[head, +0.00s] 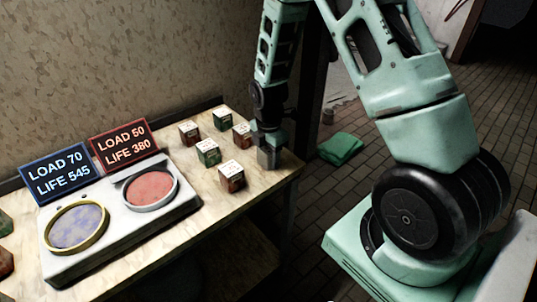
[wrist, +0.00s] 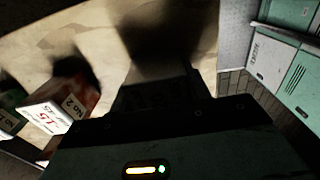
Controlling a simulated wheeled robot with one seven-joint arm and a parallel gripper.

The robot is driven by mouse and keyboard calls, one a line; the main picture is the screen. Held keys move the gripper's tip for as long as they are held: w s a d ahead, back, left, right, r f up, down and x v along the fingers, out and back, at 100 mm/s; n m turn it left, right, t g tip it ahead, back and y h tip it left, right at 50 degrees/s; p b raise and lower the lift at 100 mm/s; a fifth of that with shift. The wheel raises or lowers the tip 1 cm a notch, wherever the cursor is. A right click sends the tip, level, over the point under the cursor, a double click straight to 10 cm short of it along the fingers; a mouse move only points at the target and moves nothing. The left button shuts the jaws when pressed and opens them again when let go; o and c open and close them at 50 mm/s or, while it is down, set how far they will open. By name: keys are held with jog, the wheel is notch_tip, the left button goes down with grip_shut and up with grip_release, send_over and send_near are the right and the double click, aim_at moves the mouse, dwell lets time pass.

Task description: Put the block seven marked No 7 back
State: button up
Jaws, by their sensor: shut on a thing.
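My gripper (head: 268,150) is low over the right end of the wooden table, beside the group of small blocks. It is shut on a block, mostly hidden by the jaws; a dark blurred shape (wrist: 165,35) shows at the jaws in the wrist view. I cannot read its number, so I cannot confirm it is No 7. Red and green labelled blocks stand to the left, including a near red block (head: 231,178), a green block (head: 208,153) and a rear green block (head: 222,120). A red block marked No 2 (wrist: 75,95) shows in the wrist view.
A two-pan device (head: 120,222) has a blue pan and a red pan. Behind it are a blue sign (head: 57,174), LOAD 70 LIFE 545, and a red sign (head: 125,142), LOAD 50 LIFE 380. More blocks stand at the far left edge. A green cloth (head: 341,149) lies on the floor.

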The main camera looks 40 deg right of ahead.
jog(key=o, duration=1.3)
jog(key=shift+f, duration=0.15)
notch_tip(320, 180, up, 12)
jog(key=shift+r+b, duration=0.1)
jog(key=shift+b, duration=0.3)
jog(key=s+a+r+m, duration=0.25)
jog(key=s+a, duration=0.25)
jog(key=a, duration=0.4)
jog(key=s+a+r+m, duration=0.2)
jog(key=s+a+r, duration=0.15)
jog(key=a, duration=0.45)
jog(key=s+a+m, duration=0.2)
jog(key=s, duration=0.3)
jog(key=s+a+m, duration=0.2)
jog(key=s+a, duration=0.1)
jog(key=s, duration=0.2)
jog(key=s+a+m, duration=0.2)
jog(key=s, duration=0.3)
jog(key=shift+s+a+r+y, duration=0.2)
jog(key=shift+s+r+y, duration=0.1)
jog(key=shift+s+r, duration=0.1)
